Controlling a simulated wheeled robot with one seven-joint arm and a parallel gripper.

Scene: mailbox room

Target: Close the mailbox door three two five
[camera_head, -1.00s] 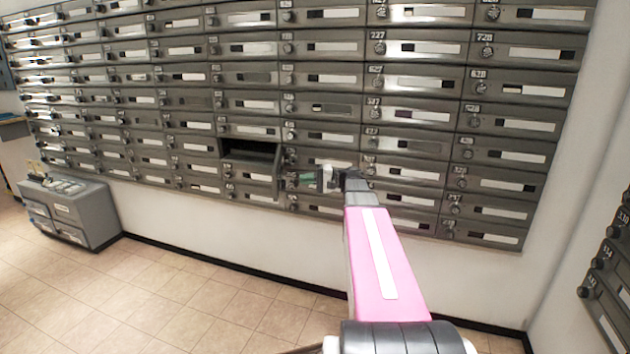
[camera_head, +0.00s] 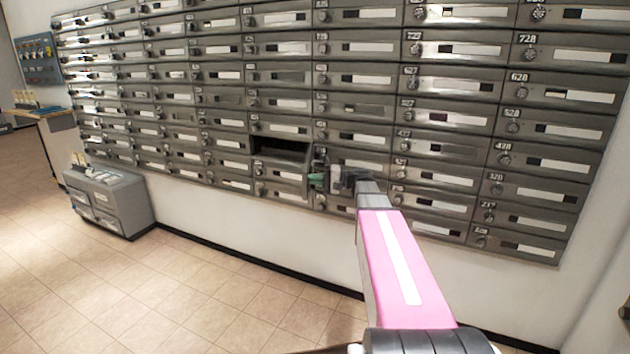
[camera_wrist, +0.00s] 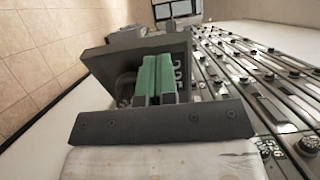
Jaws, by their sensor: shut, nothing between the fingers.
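In the head view, one mailbox stands open as a dark slot (camera_head: 281,148) in the wall of grey boxes. Its door (camera_head: 279,180) shows below the slot. My gripper (camera_head: 318,181) has green fingertips and is just right of that door, low in front of the wall. In the wrist view, a grey panel (camera_wrist: 112,62) juts out from the wall, with part of a number and a round lock visible beside the fingers. The green fingers (camera_wrist: 153,78) are shut together and empty, overlapping the panel in view. I cannot tell whether they touch it. The full number is not readable.
The other mailbox doors around the slot look shut. A grey cabinet (camera_head: 108,202) stands on the floor at the left, with a ledge (camera_head: 45,118) behind it. The tiled floor (camera_head: 150,290) in front of the wall is clear.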

